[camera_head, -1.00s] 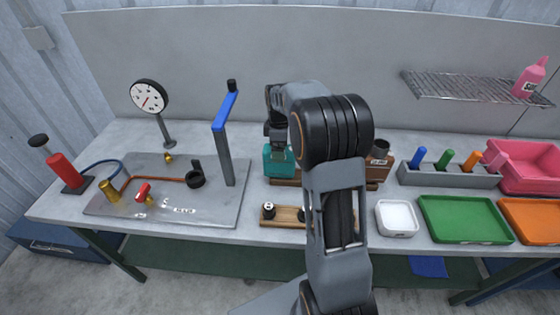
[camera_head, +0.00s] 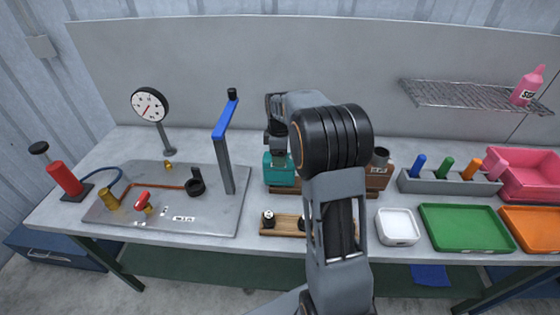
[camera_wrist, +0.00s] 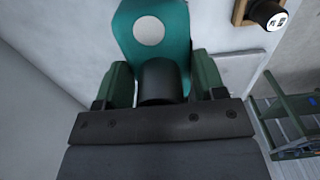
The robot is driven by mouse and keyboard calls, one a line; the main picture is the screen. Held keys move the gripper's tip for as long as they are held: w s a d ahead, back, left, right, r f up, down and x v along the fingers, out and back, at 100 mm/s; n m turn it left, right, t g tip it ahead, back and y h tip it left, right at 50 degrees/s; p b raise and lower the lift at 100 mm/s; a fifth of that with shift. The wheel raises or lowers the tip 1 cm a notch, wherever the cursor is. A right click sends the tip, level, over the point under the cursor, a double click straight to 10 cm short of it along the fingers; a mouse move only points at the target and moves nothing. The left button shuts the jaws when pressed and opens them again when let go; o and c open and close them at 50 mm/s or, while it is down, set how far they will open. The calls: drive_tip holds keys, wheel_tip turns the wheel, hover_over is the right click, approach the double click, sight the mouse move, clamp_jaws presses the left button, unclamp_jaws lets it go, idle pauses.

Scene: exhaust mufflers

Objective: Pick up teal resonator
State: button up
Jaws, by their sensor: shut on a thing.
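The teal resonator (camera_head: 280,171) is at the left end of the brown wooden rack (camera_head: 376,180), behind my arm. In the wrist view it is a teal body (camera_wrist: 174,45) with a pale round spot and a dark cylindrical neck (camera_wrist: 160,82). My gripper (camera_wrist: 162,84) is shut on it, with one green finger on each side of the neck. In the head view my gripper (camera_head: 278,150) reaches down onto its top from above. My arm hides the middle of the rack. I cannot tell whether the resonator still touches the rack.
A small wooden strip with dark plugs (camera_head: 284,225) lies in front. A white tray (camera_head: 397,226), a green tray (camera_head: 466,228) and a peg holder (camera_head: 450,184) are right.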

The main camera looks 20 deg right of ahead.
drive_tip(key=shift+r, duration=0.55)
wheel_tip(320, 180, up, 2)
drive_tip(key=shift+r, duration=0.1)
drive_tip(key=s+a+r+b, duration=0.1)
drive_tip(key=s+a+r, duration=0.1)
drive_tip(key=s+r, duration=0.3)
drive_tip(key=s+a+r+b, duration=0.2)
drive_tip(key=s+a+r, duration=0.1)
drive_tip(key=s, duration=0.4)
drive_tip(key=shift+s+a+r, duration=0.35)
drive_tip(key=shift+s+r, duration=0.05)
drive_tip(key=shift+r, duration=0.5)
